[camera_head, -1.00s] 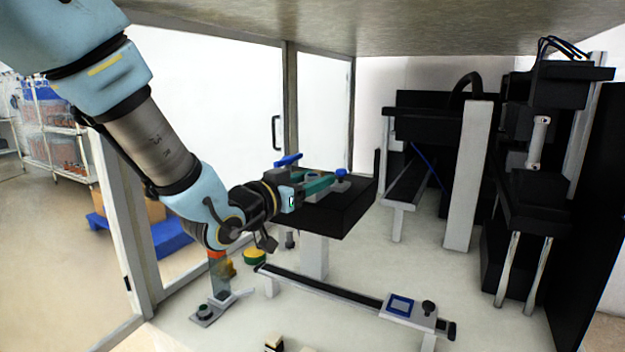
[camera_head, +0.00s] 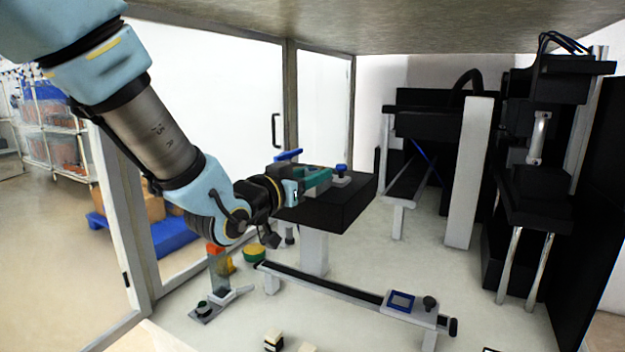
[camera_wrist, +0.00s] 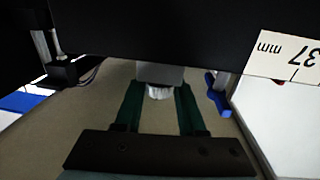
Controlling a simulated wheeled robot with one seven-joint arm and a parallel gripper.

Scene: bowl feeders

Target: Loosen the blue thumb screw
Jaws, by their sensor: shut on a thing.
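My gripper (camera_head: 322,177) has teal fingers and reaches from the left over the black platform. In the wrist view, its fingers (camera_wrist: 158,98) are shut on a grey block (camera_wrist: 160,73) with a whitish ribbed end. A blue thumb screw (camera_head: 341,168) stands upright on a small light-grey plate (camera_head: 340,181), just beyond the fingertips. I cannot tell whether the fingers touch it. A blue lever-like handle (camera_head: 288,155) shows behind my gripper. A blue handle (camera_wrist: 217,95) also shows right of the fingers in the wrist view.
The black platform (camera_head: 345,208) stands on a white post. A low rail (camera_head: 335,289) with a blue-framed plate (camera_head: 402,300) lies in front. Tall black machinery (camera_head: 545,190) fills the right side. A frame post (camera_head: 290,90) stands behind, and a ceiling panel hangs above.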

